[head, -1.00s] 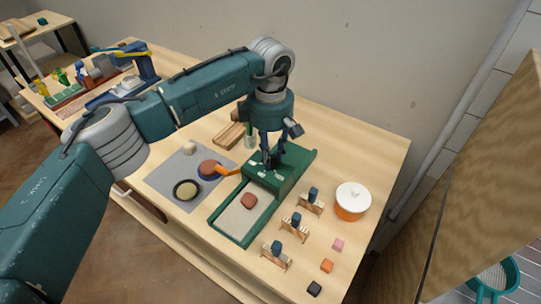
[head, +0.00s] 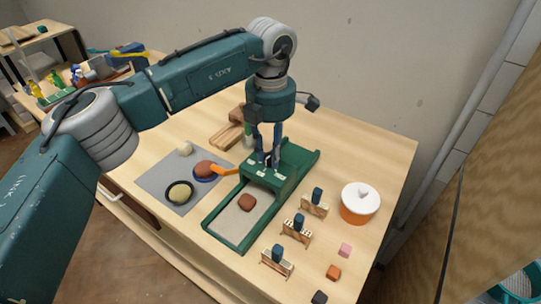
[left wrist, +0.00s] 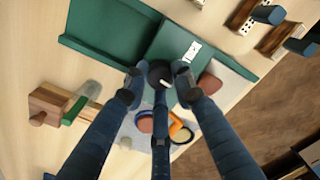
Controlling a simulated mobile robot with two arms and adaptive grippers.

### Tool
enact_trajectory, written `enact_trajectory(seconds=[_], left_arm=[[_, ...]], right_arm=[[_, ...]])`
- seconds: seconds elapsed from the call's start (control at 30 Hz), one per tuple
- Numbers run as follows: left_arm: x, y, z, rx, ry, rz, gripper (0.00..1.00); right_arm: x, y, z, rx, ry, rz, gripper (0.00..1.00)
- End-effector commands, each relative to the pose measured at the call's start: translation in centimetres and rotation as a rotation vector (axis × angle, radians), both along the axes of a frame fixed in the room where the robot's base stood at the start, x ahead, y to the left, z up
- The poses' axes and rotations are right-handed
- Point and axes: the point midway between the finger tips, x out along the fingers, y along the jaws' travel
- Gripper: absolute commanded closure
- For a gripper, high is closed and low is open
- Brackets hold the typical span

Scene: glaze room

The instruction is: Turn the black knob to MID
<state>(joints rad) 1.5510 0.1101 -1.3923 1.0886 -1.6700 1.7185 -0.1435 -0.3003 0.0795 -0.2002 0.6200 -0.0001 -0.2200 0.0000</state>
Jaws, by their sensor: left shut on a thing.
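The black knob (left wrist: 160,74) sits on the green housing (left wrist: 165,48) of a device with a tray-like bed. A white mark shows on the knob's face. My left gripper (left wrist: 158,82) has its fingers around the knob and is shut on it. In the head view my left gripper (head: 268,162) points down onto the green housing (head: 275,172), and its fingers mostly hide the knob. Small white labels (head: 262,173) show on the housing, too small to read. A white label plate (left wrist: 193,50) is beside the knob in the left wrist view. My right gripper is not in view.
An orange handle (head: 225,171) sticks out left of the housing. A reddish-brown lump (head: 246,202) lies on the bed. A grey mat (head: 160,178) with round items is at left.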

Motion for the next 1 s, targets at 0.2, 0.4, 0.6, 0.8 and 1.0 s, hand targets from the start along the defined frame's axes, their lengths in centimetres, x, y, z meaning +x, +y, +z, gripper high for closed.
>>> enact_trajectory(seconds=[0.2,0.4,0.6,0.8,1.0], left_arm=[[0.17,-0.01,0.15,-0.001,-0.006,0.091,1.0],[0.18,-0.02,0.23,-0.003,-0.006,0.127,1.0],[0.18,-0.03,0.29,-0.002,-0.007,0.134,1.0],[0.2,-0.04,0.31,-0.003,-0.007,0.133,1.0],[0.15,-0.01,0.24,-0.002,-0.005,0.133,0.55]], right_arm=[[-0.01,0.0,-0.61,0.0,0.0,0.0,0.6],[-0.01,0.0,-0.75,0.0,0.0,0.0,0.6],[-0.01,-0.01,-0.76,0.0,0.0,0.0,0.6],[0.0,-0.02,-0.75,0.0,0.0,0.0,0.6],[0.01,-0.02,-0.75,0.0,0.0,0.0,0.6]])
